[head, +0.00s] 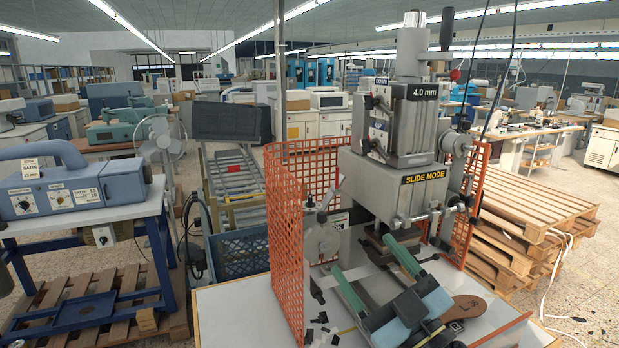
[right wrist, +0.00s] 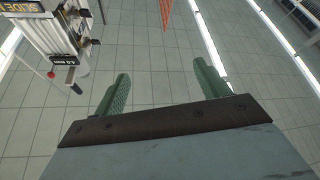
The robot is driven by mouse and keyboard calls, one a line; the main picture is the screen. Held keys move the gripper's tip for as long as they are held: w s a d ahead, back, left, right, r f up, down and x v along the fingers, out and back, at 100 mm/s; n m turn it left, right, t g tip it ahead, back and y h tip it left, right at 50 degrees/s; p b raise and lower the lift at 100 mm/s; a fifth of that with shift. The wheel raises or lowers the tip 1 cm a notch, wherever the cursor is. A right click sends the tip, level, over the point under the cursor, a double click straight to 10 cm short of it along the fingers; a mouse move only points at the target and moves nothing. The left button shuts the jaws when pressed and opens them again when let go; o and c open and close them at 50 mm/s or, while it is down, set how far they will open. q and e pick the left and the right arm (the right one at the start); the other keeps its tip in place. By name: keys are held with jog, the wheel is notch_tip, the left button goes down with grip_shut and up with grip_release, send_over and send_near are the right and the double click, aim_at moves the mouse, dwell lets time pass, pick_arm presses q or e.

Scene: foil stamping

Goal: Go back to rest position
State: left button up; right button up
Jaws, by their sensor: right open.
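My right gripper (head: 362,253) is in front of the stamping machine (head: 410,180), above the white worktable (head: 235,315). Its two green fingers are apart with nothing between them. The right wrist view also shows the open, empty fingers (right wrist: 161,70), with the machine's upper part (right wrist: 62,40) at upper left. A brown sole-shaped piece (head: 467,307) marked "L 36" lies on the table, right of the gripper and apart from it. The gripper and wrist cover part of the tabletop. My left gripper does not show.
Orange mesh guards (head: 287,250) stand on both sides of the machine. A blue crate (head: 238,255) is left of the table, and stacked wooden pallets (head: 530,215) are at right. A blue device (head: 75,190) sits on a bench at far left.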

jog(key=s+d+f+m+g+h, duration=0.3)
jog(key=d+f+m+h, duration=0.25)
jog(key=f, duration=0.35)
jog(key=s+d+f+m+g+h, duration=0.2)
jog(key=d+f+m+h, duration=0.3)
jog(key=f, duration=0.4)
jog(key=s+d+f+n+g+h, duration=0.1)
jog(key=s+f+g, duration=0.45)
jog(key=s, duration=0.45)
jog(key=s+d+f+g, duration=0.2)
jog(key=s+f+g, duration=0.4)
jog(key=s, duration=0.4)
notch_tip(320, 180, down, 37)
jog(key=s+b, duration=0.2)
jog(key=b, duration=0.8)
jog(key=s+d+f+g+b, duration=0.1)
jog(key=s+f+b, duration=0.2)
jog(key=s+f, duration=0.5)
jog(key=s+d+f+g+b, duration=0.1)
jog(key=s+f+b, duration=0.3)
jog(key=s+f, duration=0.4)
notch_tip(320, 180, down, 5)
jog(key=shift+d+f+n, duration=0.1)
jog(key=shift+d+n, duration=0.1)
jog(key=shift+n, duration=0.15)
